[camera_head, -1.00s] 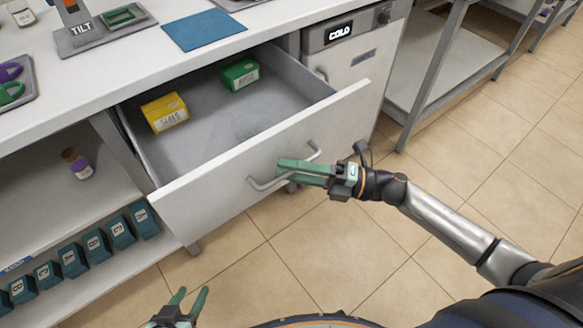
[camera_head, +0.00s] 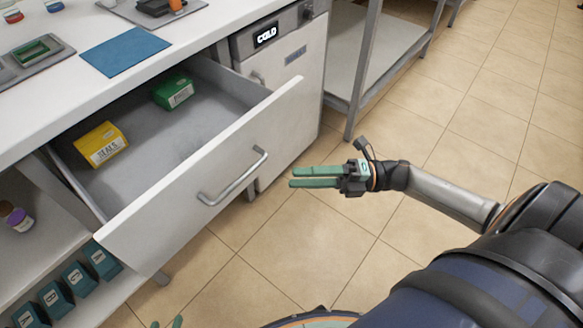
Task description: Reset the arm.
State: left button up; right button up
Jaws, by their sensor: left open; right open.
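My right gripper (camera_head: 292,177) is open and empty, with its green fingers pointing left, a short way to the right of the drawer handle (camera_head: 234,178) and apart from it. The white drawer (camera_head: 205,192) is pulled open. My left gripper (camera_head: 168,323) shows only as green fingertips at the bottom edge, open, with the rest out of frame.
A yellow box (camera_head: 101,144) and a green box (camera_head: 173,91) lie in the drawer. The counter above holds a blue mat (camera_head: 125,51). A cabinet marked COLD (camera_head: 280,75) stands right of the drawer. Tiled floor (camera_head: 400,250) around my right gripper is free.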

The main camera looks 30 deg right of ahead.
dwell(0.5)
jog(key=w+a+f+m+t+h, duration=0.15)
jog(key=f+m+t+h, duration=0.35)
jog(key=m, duration=0.5)
jog(key=a+f+m+t+h, duration=0.2)
jog(key=a+f+m+h, duration=0.15)
jog(key=m+h, duration=0.55)
jog(key=s+a+f+m+g, duration=0.55)
jog(key=s+f+m, duration=0.3)
jog(key=m, duration=0.25)
pick_arm(q)
notch_tip(320, 180, up, 14)
jog(key=s+a+p, duration=0.1)
jog(key=a+p, duration=0.1)
jog(key=p, duration=1.6)
jog(key=shift+a+n+y+p, duration=0.3)
jog(key=shift+n+y+p, duration=0.1)
pick_arm(e)
jog(key=s+d+r+h, duration=0.1)
jog(key=d+r, duration=0.3)
jog(key=r, duration=1)
jog(key=shift+s+m, duration=0.25)
jog(key=shift+m, duration=0.05)
pick_arm(q)
jog(key=shift+s, duration=0.15)
